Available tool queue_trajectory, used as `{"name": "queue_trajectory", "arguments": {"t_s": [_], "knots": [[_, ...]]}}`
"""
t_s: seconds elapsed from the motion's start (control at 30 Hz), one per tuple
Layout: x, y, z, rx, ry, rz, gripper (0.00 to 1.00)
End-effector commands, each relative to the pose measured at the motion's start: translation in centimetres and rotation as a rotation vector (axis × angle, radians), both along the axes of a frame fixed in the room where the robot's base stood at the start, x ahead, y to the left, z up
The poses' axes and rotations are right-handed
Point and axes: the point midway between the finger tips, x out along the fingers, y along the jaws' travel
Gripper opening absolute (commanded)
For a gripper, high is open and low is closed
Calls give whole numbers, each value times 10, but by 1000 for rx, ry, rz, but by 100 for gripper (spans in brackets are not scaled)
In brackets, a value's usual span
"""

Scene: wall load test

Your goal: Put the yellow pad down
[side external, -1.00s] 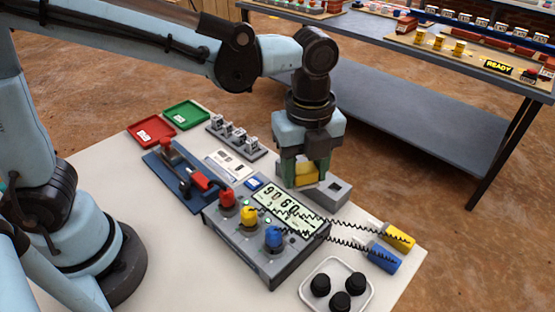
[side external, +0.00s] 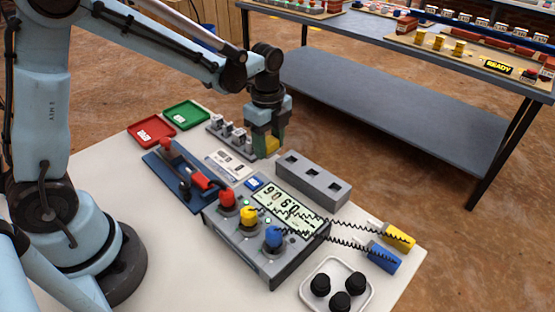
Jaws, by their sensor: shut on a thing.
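A red tray (side external: 137,141) and a green tray (side external: 199,111) lie at the back left. A blue lever base (side external: 161,172) and a console (side external: 262,258) with red, yellow and blue knobs stand in front. A white tray (side external: 311,302) holds black knobs at the front right.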

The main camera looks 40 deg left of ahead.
Motion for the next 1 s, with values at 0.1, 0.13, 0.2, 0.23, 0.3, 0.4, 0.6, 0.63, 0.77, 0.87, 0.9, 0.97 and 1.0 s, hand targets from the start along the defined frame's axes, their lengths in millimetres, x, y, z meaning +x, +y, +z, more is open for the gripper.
{"name": "queue_trajectory", "arguments": {"t_s": [0.1, 0.13, 0.2, 0.23, 0.3, 0.4, 0.6, 0.63, 0.77, 0.87, 0.9, 0.97, 1.0], "knots": [[3, 4, -5, 0, 0, -1, 20], [3, 4, -7, 0, 0, -1, 20], [3, 4, -16, 0, 0, -2, 20], [3, 4, -20, 0, 0, -2, 20], [3, 4, -30, 0, 0, -2, 20], [3, 4, -40, 0, 0, -2, 20], [2, 4, -43, 0, 0, -1, 20], [2, 4, -43, 0, 0, -1, 20], [2, 4, -44, 0, 0, -1, 20], [2, 4, -47, 0, 0, -1, 20], [2, 4, -46, 0, 0, -1, 55], [2, 4, -46, 0, 0, -1, 64], [2, 4, -46, 0, 0, -1, 70]]}}
